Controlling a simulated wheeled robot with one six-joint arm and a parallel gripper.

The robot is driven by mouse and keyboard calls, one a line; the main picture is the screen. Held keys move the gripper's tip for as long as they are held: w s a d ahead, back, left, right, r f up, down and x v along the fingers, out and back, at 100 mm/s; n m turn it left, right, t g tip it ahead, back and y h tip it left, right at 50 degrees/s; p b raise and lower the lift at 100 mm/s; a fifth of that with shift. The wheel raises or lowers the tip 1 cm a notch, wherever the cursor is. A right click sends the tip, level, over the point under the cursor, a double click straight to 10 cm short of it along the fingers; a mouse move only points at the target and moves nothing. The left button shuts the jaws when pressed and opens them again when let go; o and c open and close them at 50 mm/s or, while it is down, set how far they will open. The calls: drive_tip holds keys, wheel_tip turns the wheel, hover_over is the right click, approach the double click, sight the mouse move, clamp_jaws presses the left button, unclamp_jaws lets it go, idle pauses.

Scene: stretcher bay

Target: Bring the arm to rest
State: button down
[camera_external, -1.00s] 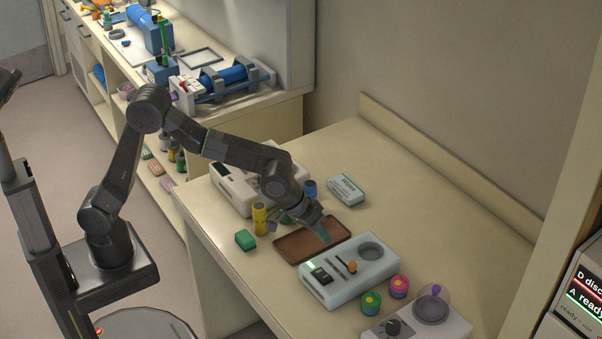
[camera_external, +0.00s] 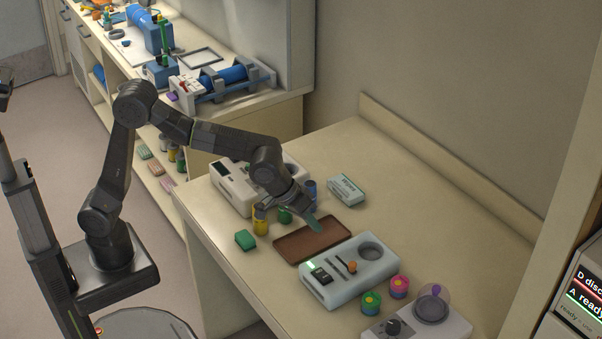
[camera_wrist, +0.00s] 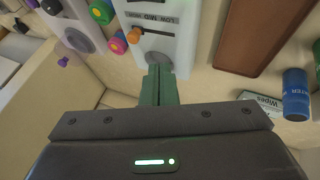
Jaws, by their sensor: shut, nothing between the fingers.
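My gripper (camera_external: 316,222) is shut and empty, its greenish fingers together above the far side of the brown tray (camera_external: 290,254) in the external view. My arm reaches over the counter, bent at the elbow, with the wrist tilted down. In the wrist view the shut fingers (camera_wrist: 159,84) point toward the white device with the orange knob (camera_wrist: 134,36). That device (camera_external: 337,287) stands on the counter right of the tray in the external view.
Beside the tray are a green block (camera_external: 245,240), a yellow bottle (camera_external: 261,221), a blue bottle (camera_external: 311,190) and a wipes box (camera_external: 346,190). A larger white device (camera_external: 234,190) stands behind. The counter's right rear (camera_external: 430,200) is clear.

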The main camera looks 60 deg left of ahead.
drive_tip(key=p+x, duration=0.1)
drive_tip(key=x, duration=0.7)
drive_tip(key=shift+w+d+f, duration=0.15)
drive_tip(key=shift+f, duration=0.1)
drive_tip(key=shift+w+a+f+p, duration=0.3)
drive_tip(key=shift+w+f+p, duration=0.1)
drive_tip(key=shift+p, duration=0.5)
drive_tip(key=shift+a+f+b, duration=0.15)
drive_tip(key=shift+a+b, duration=0.15)
drive_tip(key=shift+a, duration=0.55)
